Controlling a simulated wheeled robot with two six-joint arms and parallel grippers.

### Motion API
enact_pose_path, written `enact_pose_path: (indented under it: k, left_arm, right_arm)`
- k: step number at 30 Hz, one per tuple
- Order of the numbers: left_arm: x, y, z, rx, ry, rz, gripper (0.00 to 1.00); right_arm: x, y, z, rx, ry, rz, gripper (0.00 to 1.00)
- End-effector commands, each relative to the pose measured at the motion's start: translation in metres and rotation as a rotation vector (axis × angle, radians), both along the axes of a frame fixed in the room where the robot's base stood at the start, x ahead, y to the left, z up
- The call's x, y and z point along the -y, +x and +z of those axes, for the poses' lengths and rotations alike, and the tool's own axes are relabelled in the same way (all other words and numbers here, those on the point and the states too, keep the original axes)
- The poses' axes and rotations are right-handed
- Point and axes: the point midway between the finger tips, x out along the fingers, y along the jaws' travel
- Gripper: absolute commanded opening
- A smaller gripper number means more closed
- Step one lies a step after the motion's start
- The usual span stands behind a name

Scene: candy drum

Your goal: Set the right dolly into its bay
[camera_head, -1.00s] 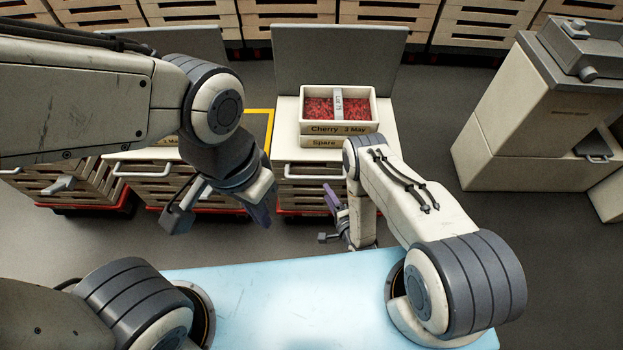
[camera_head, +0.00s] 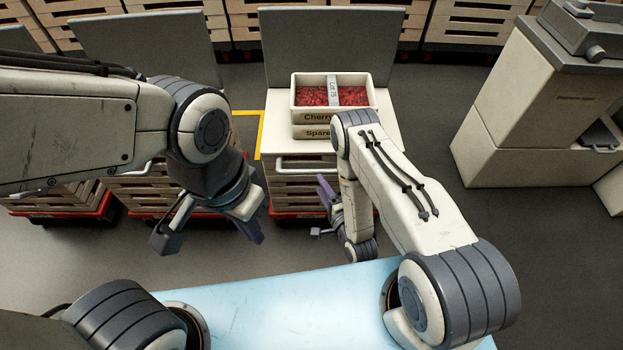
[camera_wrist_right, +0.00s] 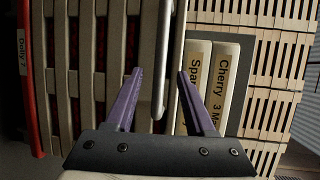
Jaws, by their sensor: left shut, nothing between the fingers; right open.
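The right dolly (camera_head: 383,120), a pale-topped stack of slatted crates on a red base, stands centre in the head view, with an upright grey panel behind it. It carries a white "Cherry" tray of red candy (camera_head: 311,116) on a "Spare" tray (camera_head: 311,132). Its front handle (camera_head: 305,162) also shows in the right wrist view (camera_wrist_right: 163,60). My right gripper (camera_head: 327,190) is open at the dolly's front; in the wrist view its purple fingers (camera_wrist_right: 158,88) lie either side of the handle bar; contact is unclear. My left gripper (camera_head: 250,230) is shut and empty, left of the dolly.
A yellow floor line (camera_head: 262,135) runs left of the dolly. Other dollies (camera_head: 150,195) stand further left, partly behind my left arm. A large beige machine (camera_head: 525,110) stands at right, with open floor before it. Slatted crates (camera_head: 480,20) line the back.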

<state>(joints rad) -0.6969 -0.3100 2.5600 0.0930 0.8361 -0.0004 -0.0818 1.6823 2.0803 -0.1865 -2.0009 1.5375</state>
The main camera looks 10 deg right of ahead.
Motion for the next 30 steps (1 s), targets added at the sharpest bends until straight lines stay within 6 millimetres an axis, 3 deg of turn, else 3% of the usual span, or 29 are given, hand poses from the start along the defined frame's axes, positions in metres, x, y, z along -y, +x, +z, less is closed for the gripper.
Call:
enact_pose_path:
  k: [1, 4, 9, 18, 29, 30]
  left_arm:
    - [0.0, 0.0, -0.015, 0.0, 0.0, 0.0, 0.0]
    - [0.0, 0.0, -0.03, 0.0, 0.0, 0.0, 0.0]
    - [0.0, 0.0, -0.051, 0.0, 0.0, 0.0, 0.0]
    - [0.0, 0.0, -0.05, 0.0, 0.0, 0.0, 0.0]
    - [0.0, 0.0, -0.051, 0.0, 0.0, 0.0, 0.0]
    - [0.0, 0.0, -0.051, 0.0, 0.0, 0.0, 0.0]
  right_arm:
    - [0.0, 0.001, -0.007, 0.001, 0.0, 0.0, 0.55]
    - [-0.001, 0.002, -0.007, 0.002, 0.0, 0.0, 0.55]
    - [-0.009, 0.031, -0.009, 0.006, 0.0, 0.002, 0.55]
    - [-0.019, 0.071, -0.013, 0.002, 0.0, 0.001, 0.55]
    - [-0.021, 0.076, -0.014, 0.0, 0.0, 0.0, 0.55]
    - [-0.021, 0.076, -0.014, 0.0, 0.0, 0.0, 0.51]
